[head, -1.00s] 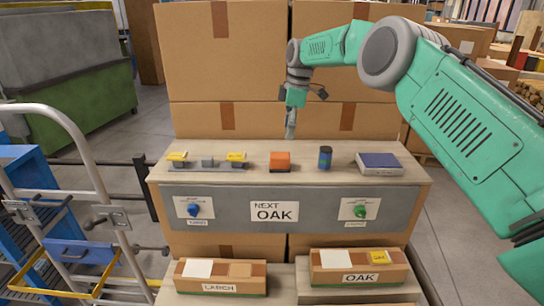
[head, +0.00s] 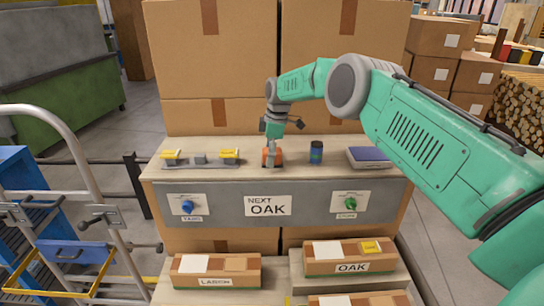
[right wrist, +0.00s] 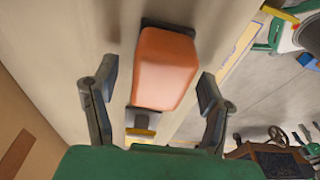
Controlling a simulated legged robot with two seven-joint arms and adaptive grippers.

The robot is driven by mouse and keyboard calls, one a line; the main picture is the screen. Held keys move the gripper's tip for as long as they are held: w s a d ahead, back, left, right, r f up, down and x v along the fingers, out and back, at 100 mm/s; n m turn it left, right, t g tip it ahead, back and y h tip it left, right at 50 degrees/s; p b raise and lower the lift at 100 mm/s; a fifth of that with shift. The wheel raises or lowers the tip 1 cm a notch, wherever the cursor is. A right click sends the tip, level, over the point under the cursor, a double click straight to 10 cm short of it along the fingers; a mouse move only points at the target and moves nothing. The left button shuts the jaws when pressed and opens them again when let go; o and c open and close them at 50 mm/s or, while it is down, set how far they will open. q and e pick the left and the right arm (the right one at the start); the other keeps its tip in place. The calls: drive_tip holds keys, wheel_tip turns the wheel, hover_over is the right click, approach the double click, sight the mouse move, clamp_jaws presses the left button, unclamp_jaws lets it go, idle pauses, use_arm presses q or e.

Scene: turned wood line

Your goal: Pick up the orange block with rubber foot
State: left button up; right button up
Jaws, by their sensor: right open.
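The orange block (head: 279,158) stands on the wooden bench top (head: 345,147), partly hidden behind my right gripper (head: 271,152) in the head view. In the right wrist view the block (right wrist: 165,70) lies ahead of and between the two spread fingers of my right gripper (right wrist: 158,88). A gap shows on both sides of the block. Its dark rubber foot (right wrist: 168,25) shows at its far end, against the bench. My right gripper is open and empty. My left gripper is not in view.
A grey fixture with yellow parts (head: 201,166) is left of the block. A dark blue can (head: 316,153) and a blue-topped box (head: 370,157) are to its right. Large cartons (head: 210,60) stand behind the bench. Labelled boxes (head: 216,271) sit in front, below.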

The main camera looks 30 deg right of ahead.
drive_tip(key=shift+w+a+f, duration=0.2)
drive_tip(key=shift+a+f, duration=0.05)
drive_tip(key=shift+f, duration=0.4)
drive_tip(key=shift+d, duration=0.25)
drive_tip(key=shift+s+d+f, duration=0.1)
drive_tip(key=shift+s+d, duration=0.05)
drive_tip(key=shift+d, duration=0.3)
drive_tip(key=c, duration=1.3)
drive_tip(key=shift+d, duration=0.1)
drive_tip(key=shift+a, duration=0.4)
drive_tip(key=r, duration=0.6)
drive_tip(key=r+b, duration=0.1)
drive_tip(key=r, duration=0.3)
drive_tip(key=shift+d, duration=0.25)
drive_tip(key=shift+a, duration=0.15)
drive_tip(key=shift+r, duration=0.1)
